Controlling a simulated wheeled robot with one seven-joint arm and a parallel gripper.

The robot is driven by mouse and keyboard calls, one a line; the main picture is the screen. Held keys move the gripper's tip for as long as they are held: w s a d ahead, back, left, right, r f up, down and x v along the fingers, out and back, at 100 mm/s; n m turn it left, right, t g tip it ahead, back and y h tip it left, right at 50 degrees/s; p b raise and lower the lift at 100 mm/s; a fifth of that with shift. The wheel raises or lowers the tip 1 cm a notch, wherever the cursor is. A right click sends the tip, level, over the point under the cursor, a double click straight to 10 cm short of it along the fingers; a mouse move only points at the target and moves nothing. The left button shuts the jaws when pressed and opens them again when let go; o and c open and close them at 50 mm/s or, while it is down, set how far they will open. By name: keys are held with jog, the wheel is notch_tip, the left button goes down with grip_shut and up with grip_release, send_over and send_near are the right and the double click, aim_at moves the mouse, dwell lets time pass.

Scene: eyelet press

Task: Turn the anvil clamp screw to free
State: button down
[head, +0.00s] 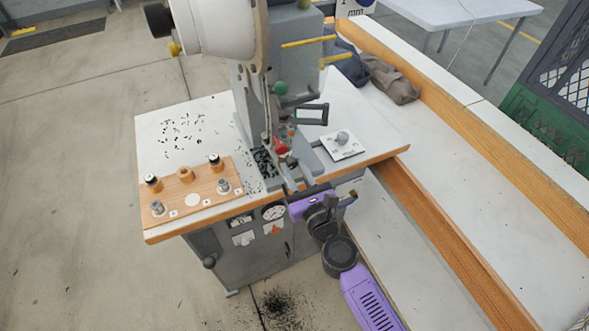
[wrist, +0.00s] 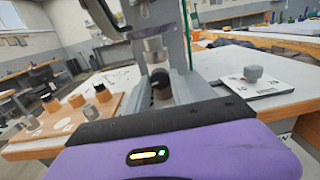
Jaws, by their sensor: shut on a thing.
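The grey press (head: 249,95) stands on the white-topped bench, its lower tooling above a grey base. My purple gripper (head: 305,192) is at the bench's front edge, just before this base. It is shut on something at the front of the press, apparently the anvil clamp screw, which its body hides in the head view. In the wrist view my gripper (wrist: 158,108) fills the bottom, its fingertips not clearly visible. A dark round part (wrist: 160,82) shows beyond it, between two grey rails, under a grey cylinder (wrist: 155,50). The screw's angle cannot be told.
A wooden block (head: 178,202) with several dies stands at the left of the bench (head: 170,125). A white plate (head: 342,146) with a grey metal piece lies at the right. Black scraps litter the bench and floor. A wood-edged counter (head: 455,235) stands close on the right.

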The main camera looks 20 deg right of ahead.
jog(key=n, duration=0.4)
jog(key=shift+n, duration=0.3)
jog(key=n+b, duration=0.1)
jog(key=n, duration=0.3)
jog(key=shift+d+n, duration=0.1)
jog(key=shift+n, duration=0.3)
jog(key=n, duration=0.4)
jog(key=shift+n+y+b, duration=0.3)
jog(key=shift+b, duration=0.05)
jog(key=n+b, duration=0.1)
jog(key=n, duration=0.3)
jog(key=shift+n, duration=0.3)
jog(key=n+b, duration=0.1)
jog(key=n, duration=0.2)
jog(key=shift+n, duration=0.4)
jog(key=n+b, duration=0.1)
jog(key=n, duration=0.3)
jog(key=shift+n+y+b, duration=0.3)
jog(key=shift+b, duration=0.05)
jog(key=n+b, duration=0.2)
jog(key=n, duration=0.2)
jog(key=shift+n, duration=0.3)
jog(key=shift+n+b, duration=0.95)
jog(key=shift+n, duration=0.55)
